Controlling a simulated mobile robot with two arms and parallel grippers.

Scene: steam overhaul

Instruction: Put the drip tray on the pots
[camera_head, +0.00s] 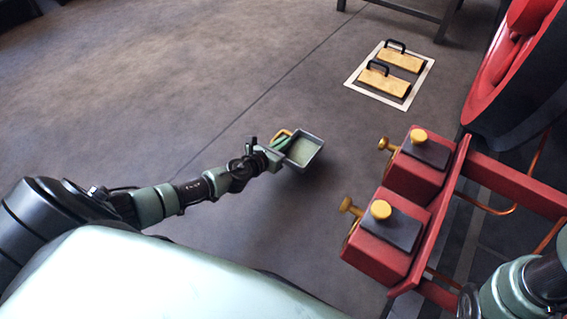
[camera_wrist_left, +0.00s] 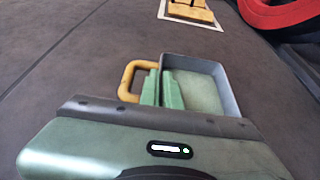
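The drip tray (camera_head: 305,149) is a shallow grey rectangular pan with a yellow loop handle (camera_head: 281,136), left of the pots in the head view. My left gripper (camera_head: 277,146) is at its handle side. In the left wrist view the green fingers (camera_wrist_left: 162,89) are close together at the wall of the drip tray (camera_wrist_left: 205,88) beside the handle, and look shut on it. The pots are two red boxes, a far one (camera_head: 413,177) and a near one (camera_head: 381,255), with dark lids and brass knobs. My right gripper is not visible; part of my right arm shows at bottom right.
Two yellow blocks with black handles (camera_head: 390,79) lie on a white-edged floor mat (camera_head: 420,86). A red wheel (camera_head: 515,60) and a red beam (camera_head: 515,187) stand right of the pots. Copper pipes run by the beam. The floor between tray and pots is clear.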

